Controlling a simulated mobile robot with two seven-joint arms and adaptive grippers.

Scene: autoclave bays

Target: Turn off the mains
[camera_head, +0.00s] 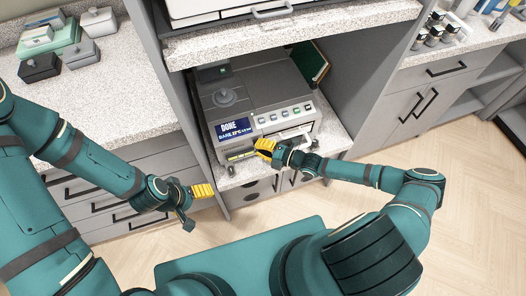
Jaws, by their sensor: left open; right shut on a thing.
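A grey autoclave (262,92) stands in the bay under the speckled worktop. Its blue display (233,129) reads DONE, with smaller text below that I cannot read surely. A row of buttons (285,115) runs to the right of the display, and a round knob (225,96) sits on top. My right gripper (265,147), with yellow fingers, is at the front lower edge of the autoclave, below the display. It is shut on a small part there, which its fingers hide. My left gripper (203,190) is open and empty, in front of the drawers left of the bay. I cannot make out a mains switch.
The left counter (125,110) carries several lidded boxes (95,20). A green item (308,62) stands behind the autoclave at right. An overhanging shelf (290,35) with a handled tray is above. Bottles (435,35) stand on the right counter. The wooden floor (480,190) is clear at right.

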